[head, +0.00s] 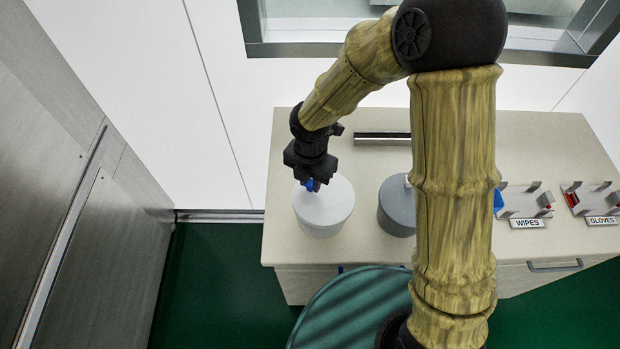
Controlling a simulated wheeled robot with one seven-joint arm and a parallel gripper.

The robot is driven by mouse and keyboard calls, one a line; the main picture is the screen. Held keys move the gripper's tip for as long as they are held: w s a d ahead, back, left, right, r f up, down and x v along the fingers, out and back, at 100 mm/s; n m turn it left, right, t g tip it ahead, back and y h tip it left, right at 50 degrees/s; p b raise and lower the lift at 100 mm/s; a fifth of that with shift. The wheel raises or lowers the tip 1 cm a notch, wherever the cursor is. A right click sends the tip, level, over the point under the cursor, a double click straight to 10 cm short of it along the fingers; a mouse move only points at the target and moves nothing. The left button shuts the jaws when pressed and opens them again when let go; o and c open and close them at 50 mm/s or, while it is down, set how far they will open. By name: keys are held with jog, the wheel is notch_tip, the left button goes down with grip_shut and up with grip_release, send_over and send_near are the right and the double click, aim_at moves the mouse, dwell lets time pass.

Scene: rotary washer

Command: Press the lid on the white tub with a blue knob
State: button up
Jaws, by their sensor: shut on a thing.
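The white tub (321,229) stands near the left front of the bench, with a pale round lid (336,203) over its top. Whether the lid is fully seated cannot be told from here. My gripper (313,184) points down over the lid and is shut on the blue knob (311,186). The jaws hide most of the knob.
A grey tub (396,212) with a light knob stands to the right, partly behind my arm. Holders labelled WIPES (527,223) and GLOVES (602,220) sit at the bench's right. A dark bar (382,139) lies behind the tubs. A metal cabinet (80,200) stands at left.

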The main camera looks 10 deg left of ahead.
jog(key=shift+f, duration=0.4)
dwell(0.8)
jog(key=o, duration=1)
jog(key=shift+o, duration=0.2)
jog(key=shift+r, duration=0.15)
notch_tip(320, 180, up, 17)
jog(key=b, duration=0.1)
dwell(0.5)
